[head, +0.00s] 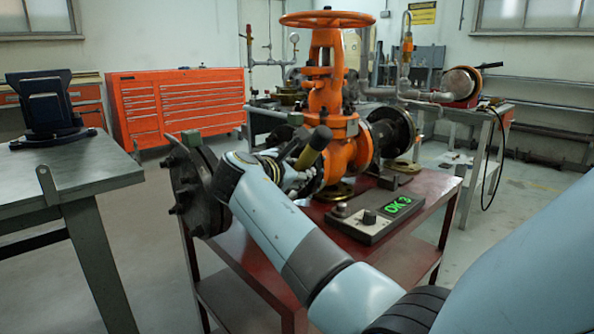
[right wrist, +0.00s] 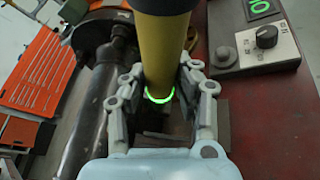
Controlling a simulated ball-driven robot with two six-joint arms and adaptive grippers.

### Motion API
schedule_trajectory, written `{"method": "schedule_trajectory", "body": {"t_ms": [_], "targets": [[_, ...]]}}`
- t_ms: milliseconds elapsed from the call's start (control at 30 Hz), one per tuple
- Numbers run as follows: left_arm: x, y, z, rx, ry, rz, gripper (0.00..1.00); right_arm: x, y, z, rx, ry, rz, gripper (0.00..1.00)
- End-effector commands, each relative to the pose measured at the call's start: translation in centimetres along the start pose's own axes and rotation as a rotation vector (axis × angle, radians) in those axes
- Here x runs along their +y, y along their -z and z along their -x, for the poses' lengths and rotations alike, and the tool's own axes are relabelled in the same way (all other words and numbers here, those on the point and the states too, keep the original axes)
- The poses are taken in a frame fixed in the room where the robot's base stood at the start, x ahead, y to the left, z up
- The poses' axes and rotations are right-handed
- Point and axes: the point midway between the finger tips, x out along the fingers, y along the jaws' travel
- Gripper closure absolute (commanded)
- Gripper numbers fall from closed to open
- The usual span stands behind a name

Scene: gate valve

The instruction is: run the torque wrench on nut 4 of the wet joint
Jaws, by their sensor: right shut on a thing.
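The torque wrench (head: 314,148), with a yellow body and dark end, tilts up beside the orange gate valve (head: 340,130). It also shows in the right wrist view (right wrist: 163,55), with a glowing green ring low on it. My right gripper (right wrist: 165,97) is shut on its yellow body; in the head view the gripper (head: 297,178) is partly hidden behind my right arm. A dark bolted flange (head: 190,185) with several nuts stands at the left end of the pipe. Nut 4 and the wrench's working end cannot be made out. My left gripper is not in view.
A control box (head: 375,213) with a knob lies on the red cart (head: 430,190); its green display reads OK 3. A grey bench (head: 90,175) stands at left, an orange tool chest (head: 175,105) behind. Another dark flange (head: 390,132) is right of the valve.

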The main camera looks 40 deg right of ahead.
Motion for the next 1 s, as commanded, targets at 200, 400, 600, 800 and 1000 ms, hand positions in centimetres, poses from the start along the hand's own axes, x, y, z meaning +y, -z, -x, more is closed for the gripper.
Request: {"method": "schedule_trajectory", "body": {"t_ms": [200,400,600,800,1000], "targets": [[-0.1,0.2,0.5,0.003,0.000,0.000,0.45,0.2,-0.6,-0.6,-0.005,-0.004,-0.002,1.00],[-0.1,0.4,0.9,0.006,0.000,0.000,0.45,0.1,-1.0,-1.3,-0.005,-0.004,-0.002,1.00],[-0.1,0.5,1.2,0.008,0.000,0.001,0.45,-0.1,-1.2,-2.0,-0.005,-0.004,-0.003,1.00],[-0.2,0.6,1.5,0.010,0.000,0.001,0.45,-0.2,-1.6,-2.7,-0.004,-0.005,-0.003,1.00],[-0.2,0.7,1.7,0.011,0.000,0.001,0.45,-0.3,-1.8,-3.2,-0.004,-0.004,-0.003,1.00]]}}
